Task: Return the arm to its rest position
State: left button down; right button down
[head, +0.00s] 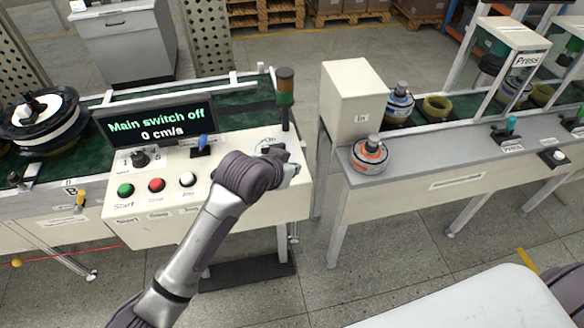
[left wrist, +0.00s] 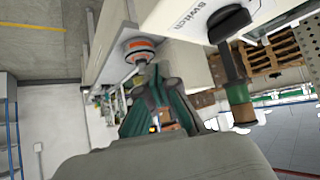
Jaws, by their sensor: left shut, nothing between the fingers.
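My left arm reaches in from the bottom left of the head view, over the front of the control panel (head: 235,196). Its gripper (head: 292,172) is mostly hidden behind the wrist, near the panel's right edge. In the left wrist view the gripper (left wrist: 163,92) is shut and empty, its dark green fingers together. The black rotary main switch (left wrist: 230,22) is beside the fingers, apart from them; the wrist partly covers it in the head view (head: 270,147). The screen (head: 155,120) reads "Main switch off" and "0 cm/s". My right gripper is not in view.
Green (head: 125,189), red (head: 156,184) and white (head: 188,179) buttons and a blue-tipped lever (head: 202,143) are on the panel. A signal tower (head: 286,95) stands at its right. An orange-ringed motor part (head: 370,155) sits on the right bench (head: 430,170). Floor is open between the stations.

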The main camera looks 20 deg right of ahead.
pick_arm(q)
jog(key=shift+s, duration=0.1)
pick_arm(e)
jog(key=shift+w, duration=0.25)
pick_arm(q)
jog(key=s+a+f+n+g+y, duration=0.1)
jog(key=s+a+f+n+y, duration=0.15)
jog(key=s+a, duration=0.8)
jog(key=s+a+f+n+g+y, duration=0.1)
jog(key=s+a+f+n+y, duration=0.2)
jog(key=s+a, duration=0.7)
jog(key=s+a+f+n+g+y, duration=0.15)
jog(key=s+a+f, duration=0.35)
jog(key=a, duration=0.9)
jog(key=s+f+b, duration=0.2)
jog(key=s+f, duration=0.1)
jog(key=f, duration=2.7)
jog(key=s+a+f+g+b, duration=0.1)
jog(key=s+f, duration=0.7)
jog(key=s+a+f+g, duration=0.1)
jog(key=s+a+f, duration=0.1)
jog(key=s+f, duration=0.5)
jog(key=shift+s+a+f+b, duration=0.3)
jog(key=shift+s+f+b, duration=0.05)
jog(key=shift+s+b, duration=0.05)
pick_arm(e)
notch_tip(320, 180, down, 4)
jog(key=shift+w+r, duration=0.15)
